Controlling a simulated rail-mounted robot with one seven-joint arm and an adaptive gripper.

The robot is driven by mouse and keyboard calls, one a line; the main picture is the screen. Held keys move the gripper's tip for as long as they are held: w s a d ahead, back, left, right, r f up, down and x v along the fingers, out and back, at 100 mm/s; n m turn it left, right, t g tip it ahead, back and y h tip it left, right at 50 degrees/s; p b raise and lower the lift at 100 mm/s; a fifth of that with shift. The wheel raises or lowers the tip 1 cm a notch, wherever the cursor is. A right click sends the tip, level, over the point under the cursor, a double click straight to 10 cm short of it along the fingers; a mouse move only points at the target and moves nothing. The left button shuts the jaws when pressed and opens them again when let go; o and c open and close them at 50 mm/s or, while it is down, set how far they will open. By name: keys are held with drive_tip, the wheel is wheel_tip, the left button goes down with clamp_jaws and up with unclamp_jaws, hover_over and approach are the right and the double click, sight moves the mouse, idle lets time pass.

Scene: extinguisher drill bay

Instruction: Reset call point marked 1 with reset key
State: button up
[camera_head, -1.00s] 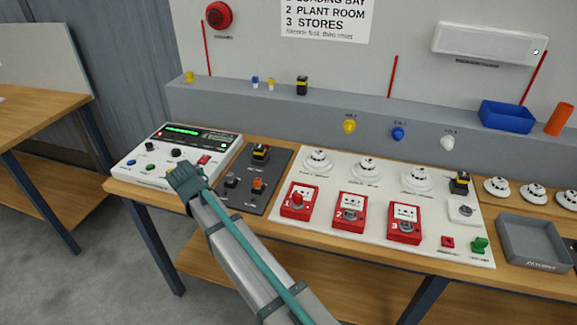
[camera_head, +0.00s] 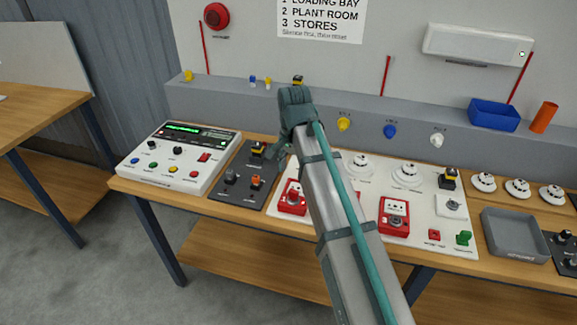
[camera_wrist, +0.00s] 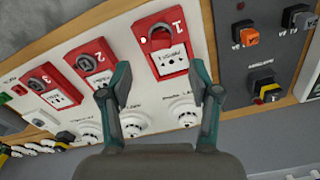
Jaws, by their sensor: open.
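The call point marked 1 (camera_head: 293,194) is a red box on the white panel, partly behind my arm in the head view. In the wrist view call point 1 (camera_wrist: 168,58) shows its white face and a red key-like part standing out; I cannot tell whether this is the reset key. My gripper (camera_wrist: 158,80) is open and empty, its fingers below call point 1 in the wrist picture. Call point 3 (camera_head: 393,216) is clear in the head view; call point 2 (camera_wrist: 94,66) shows in the wrist view.
A control panel (camera_head: 178,158) and a dark switch plate (camera_head: 243,188) lie left of the white panel. White detectors (camera_head: 406,173) stand behind the call points. A grey tray (camera_head: 513,236) is at right and a blue bin (camera_head: 493,115) on the ledge.

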sight(292, 191)
wheel_tip(292, 191, down, 10)
drive_tip(key=shift+f+p, duration=0.15)
drive_tip(key=shift+p, duration=1.1)
clamp_jaws()
drive_tip(key=shift+m+p, duration=0.3)
drive_tip(key=shift+m, duration=0.9)
drive_tip(key=shift+a+m+p, duration=0.1)
drive_tip(key=shift+m+p, duration=0.25)
drive_tip(key=shift+m, duration=0.75)
